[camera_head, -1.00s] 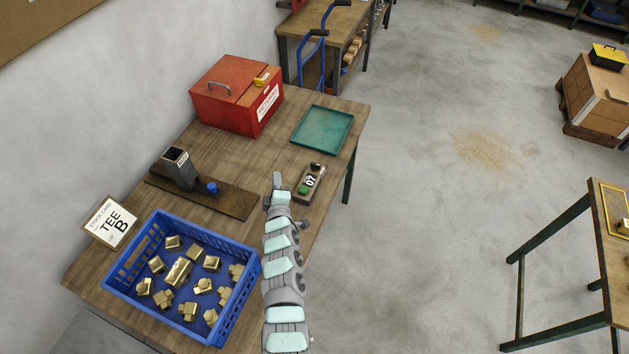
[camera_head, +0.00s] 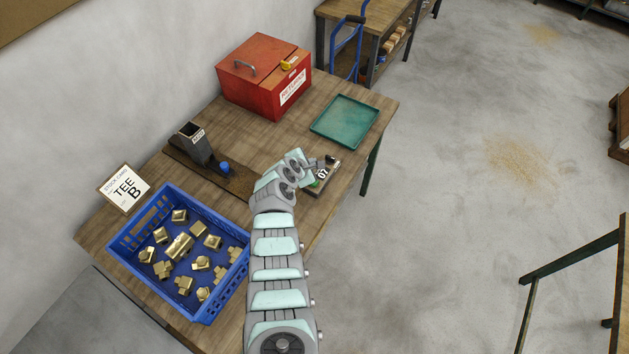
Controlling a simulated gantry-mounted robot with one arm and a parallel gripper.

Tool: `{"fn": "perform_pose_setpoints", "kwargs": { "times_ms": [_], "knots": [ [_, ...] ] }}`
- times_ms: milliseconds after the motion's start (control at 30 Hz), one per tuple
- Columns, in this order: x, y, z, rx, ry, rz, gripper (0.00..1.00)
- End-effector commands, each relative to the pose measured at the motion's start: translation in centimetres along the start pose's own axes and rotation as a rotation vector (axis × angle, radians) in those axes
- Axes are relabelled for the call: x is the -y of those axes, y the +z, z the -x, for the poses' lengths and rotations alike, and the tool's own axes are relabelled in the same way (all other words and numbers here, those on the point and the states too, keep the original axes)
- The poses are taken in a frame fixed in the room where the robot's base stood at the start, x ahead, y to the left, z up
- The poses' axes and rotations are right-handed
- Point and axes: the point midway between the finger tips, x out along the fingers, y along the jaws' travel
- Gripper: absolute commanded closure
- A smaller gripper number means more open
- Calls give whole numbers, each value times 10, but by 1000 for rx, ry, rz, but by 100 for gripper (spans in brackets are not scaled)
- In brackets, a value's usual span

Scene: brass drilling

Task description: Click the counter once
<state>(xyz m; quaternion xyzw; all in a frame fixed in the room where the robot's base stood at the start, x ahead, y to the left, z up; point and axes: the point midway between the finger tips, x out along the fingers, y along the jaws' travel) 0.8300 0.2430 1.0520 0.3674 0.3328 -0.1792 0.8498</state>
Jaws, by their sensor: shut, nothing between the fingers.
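The counter (camera_head: 327,177) is a small dark box near the right edge of the wooden table. It has a white number display and a green button (camera_head: 316,183) at its near end. The display seems to read 07, though the digits are small and tilted. My gripper (camera_head: 322,163) is shut and empty, just over or beside the counter's far part. I cannot tell whether it touches the counter. My wrist hides part of the counter's left side.
A blue crate (camera_head: 233,292) of brass fittings stands at the near left. A dark fixture (camera_head: 193,145) with a blue knob (camera_head: 225,168) is left of my wrist. A green tray (camera_head: 345,122) and a red box (camera_head: 258,80) stand farther back.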

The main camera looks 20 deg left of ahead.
Motion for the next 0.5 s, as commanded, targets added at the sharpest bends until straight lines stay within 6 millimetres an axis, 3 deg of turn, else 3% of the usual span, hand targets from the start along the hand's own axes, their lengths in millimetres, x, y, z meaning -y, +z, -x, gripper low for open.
{"fn": "perform_pose_setpoints", "kwargs": {
  "times_ms": [267, 500],
  "knots": [
    [8, -8, -11, 0, 1, -2, 100],
    [24, -24, -33, 0, 1, -3, 100]
  ]
}}
